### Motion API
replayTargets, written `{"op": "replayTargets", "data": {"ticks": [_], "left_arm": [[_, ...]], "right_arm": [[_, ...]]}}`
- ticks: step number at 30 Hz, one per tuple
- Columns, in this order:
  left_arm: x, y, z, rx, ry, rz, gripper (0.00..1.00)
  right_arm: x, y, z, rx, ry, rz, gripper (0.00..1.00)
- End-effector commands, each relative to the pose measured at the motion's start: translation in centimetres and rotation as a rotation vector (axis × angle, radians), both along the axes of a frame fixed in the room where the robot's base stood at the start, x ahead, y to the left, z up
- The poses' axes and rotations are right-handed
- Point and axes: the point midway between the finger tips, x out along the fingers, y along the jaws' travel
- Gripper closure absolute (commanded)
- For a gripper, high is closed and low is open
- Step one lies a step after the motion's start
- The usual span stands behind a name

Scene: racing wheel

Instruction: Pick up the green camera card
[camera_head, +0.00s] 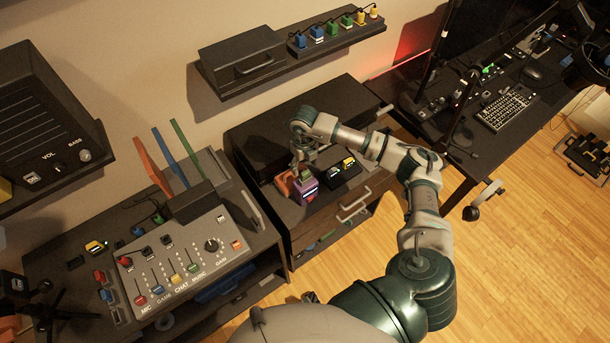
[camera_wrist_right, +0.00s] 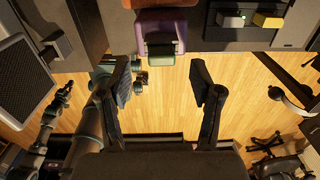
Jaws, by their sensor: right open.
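I cannot tell for sure which piece is the green camera card. A small green piece (camera_wrist_right: 160,58) sits at the front of a purple block (camera_wrist_right: 165,22) in the right wrist view. In the head view the purple block (camera_head: 307,191) stands beside an orange piece on the dark cabinet, and the green piece cannot be made out there. A tall green card (camera_head: 186,147) also stands in a dark holder on the mixer. My right gripper (camera_head: 303,162) is just above the purple block. Its fingers (camera_wrist_right: 164,88) are apart and empty, with the green piece beyond the gap. My left gripper is out of view.
Two dark boxes with white and yellow parts (camera_head: 345,168) sit right of the purple block. The mixer (camera_head: 170,285) and its blue and orange cards stand to the left. A wall shelf (camera_head: 290,57) carries several coloured plugs. The wooden floor (camera_head: 510,240) at right is open.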

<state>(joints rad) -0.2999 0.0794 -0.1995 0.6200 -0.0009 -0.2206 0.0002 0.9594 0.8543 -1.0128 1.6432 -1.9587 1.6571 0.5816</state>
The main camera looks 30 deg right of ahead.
Motion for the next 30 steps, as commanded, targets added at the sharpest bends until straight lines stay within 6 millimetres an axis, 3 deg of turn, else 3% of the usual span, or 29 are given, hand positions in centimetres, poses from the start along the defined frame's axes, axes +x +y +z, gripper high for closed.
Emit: {"op": "replayTargets", "data": {"ticks": [9, 18, 20, 24, 30], "left_arm": [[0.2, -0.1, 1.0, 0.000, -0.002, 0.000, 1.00], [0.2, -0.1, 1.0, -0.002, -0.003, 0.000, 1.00], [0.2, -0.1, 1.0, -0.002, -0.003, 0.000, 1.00], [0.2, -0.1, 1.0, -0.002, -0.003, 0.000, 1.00], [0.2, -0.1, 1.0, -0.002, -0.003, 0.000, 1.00]], "right_arm": [[-0.3, -0.1, -4.3, 0.000, 0.002, 0.001, 0.35], [-0.3, 0.0, -5.1, 0.000, 0.001, 0.001, 0.35], [-0.3, 0.0, -5.1, 0.000, 0.001, 0.001, 0.48], [-0.3, -0.1, -5.1, 0.000, 0.001, 0.001, 0.83], [-0.3, -0.1, -5.1, 0.000, 0.001, 0.000, 0.84]]}}
